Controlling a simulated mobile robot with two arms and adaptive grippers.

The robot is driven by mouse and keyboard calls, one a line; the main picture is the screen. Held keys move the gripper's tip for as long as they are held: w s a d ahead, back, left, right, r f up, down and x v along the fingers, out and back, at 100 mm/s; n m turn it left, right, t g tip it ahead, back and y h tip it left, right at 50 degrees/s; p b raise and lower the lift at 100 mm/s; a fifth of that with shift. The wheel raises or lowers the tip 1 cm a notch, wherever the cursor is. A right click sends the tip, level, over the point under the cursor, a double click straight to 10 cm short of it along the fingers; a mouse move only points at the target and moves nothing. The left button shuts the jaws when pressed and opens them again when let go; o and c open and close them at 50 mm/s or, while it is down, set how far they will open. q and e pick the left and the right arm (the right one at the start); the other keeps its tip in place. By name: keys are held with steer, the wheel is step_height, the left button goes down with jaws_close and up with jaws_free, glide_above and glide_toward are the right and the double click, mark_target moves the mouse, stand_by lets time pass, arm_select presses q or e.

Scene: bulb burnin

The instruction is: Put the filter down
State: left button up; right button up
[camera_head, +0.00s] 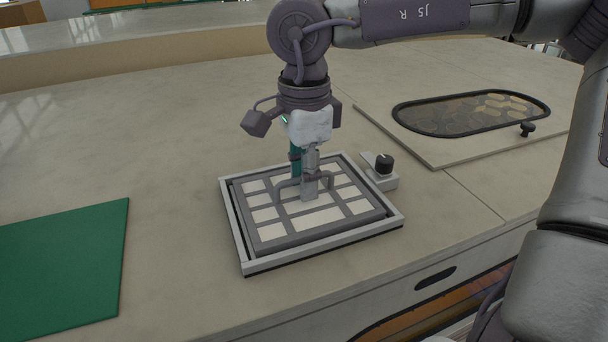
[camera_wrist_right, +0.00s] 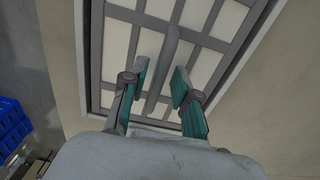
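The filter (camera_head: 314,218) is a grey grid with pale panels and a bar handle on top. It lies flat inside a light-rimmed rectangular frame (camera_head: 236,236) on the counter, with a dark gap showing along its edges. My right gripper (camera_head: 305,188) points down over the filter's middle, at the handle. In the right wrist view, its two teal-sided fingers (camera_wrist_right: 160,82) stand apart on either side of the handle (camera_wrist_right: 164,66), with visible gaps to it. The filter (camera_wrist_right: 118,42) also fills the top of that view. My left gripper is not in view.
A small box with a black knob (camera_head: 384,165) stands against the frame's right side. A panel with a dark-rimmed oval window (camera_head: 440,117) lies at the right. A green mat (camera_head: 62,268) lies at the left. The counter between mat and frame is clear.

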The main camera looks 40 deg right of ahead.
step_height(320, 180, up, 12)
steer(key=shift+r, duration=0.15)
stand_by(0.6)
